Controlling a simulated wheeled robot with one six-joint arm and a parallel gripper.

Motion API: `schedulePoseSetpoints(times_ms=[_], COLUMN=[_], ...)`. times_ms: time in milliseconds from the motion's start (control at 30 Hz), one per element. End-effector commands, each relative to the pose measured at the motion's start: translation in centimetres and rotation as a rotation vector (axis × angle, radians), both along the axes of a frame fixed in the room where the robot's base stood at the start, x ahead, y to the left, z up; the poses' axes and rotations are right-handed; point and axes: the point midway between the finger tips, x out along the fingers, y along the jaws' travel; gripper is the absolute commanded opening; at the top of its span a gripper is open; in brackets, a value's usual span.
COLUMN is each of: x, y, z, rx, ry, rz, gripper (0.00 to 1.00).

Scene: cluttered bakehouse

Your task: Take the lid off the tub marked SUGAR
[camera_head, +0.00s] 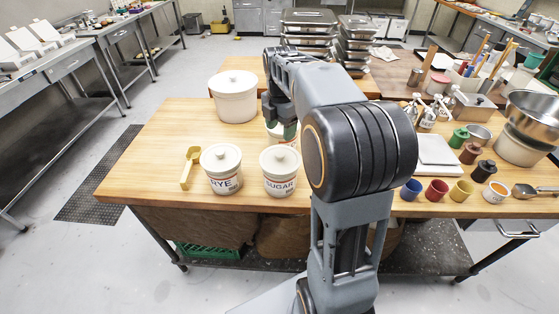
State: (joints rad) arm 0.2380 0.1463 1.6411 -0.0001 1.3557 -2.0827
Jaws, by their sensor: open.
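The tub marked SUGAR (280,187) stands upright near the front edge of the wooden table, left of my arm. Its white knobbed lid (280,159) is on it. A matching tub marked RYE (224,183) stands to its left, also lidded. A third white tub (273,133) stands just behind SUGAR, partly hidden by my gripper. My gripper (279,120) is open, pointing down over the area behind SUGAR. It appears apart from SUGAR's lid, and its fingertips are hard to make out against a green patch there.
A large white lidded tub (235,104) stands at the back left of the table (150,150). Coloured cups, small jars, a scale (436,155) and a steel bowl (530,115) crowd the right. The table's left end is clear.

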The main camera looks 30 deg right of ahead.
Motion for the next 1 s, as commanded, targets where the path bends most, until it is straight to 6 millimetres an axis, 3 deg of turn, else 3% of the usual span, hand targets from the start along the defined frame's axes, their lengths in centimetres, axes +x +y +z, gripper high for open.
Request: schedulePoseSetpoints(times_ms=[133,467,700,1000], x=[0.0,-0.1,-0.2,-0.2], y=[0.0,0.1,0.3,0.3], z=[-2.3,-4.4,-7.6,-8.9], rx=[0.000,0.001,0.001,0.000], ry=[0.002,0.001,0.001,-0.001], rz=[-0.001,-0.002,-0.003,-0.003], gripper=[0.63,0.63,0.63,0.63])
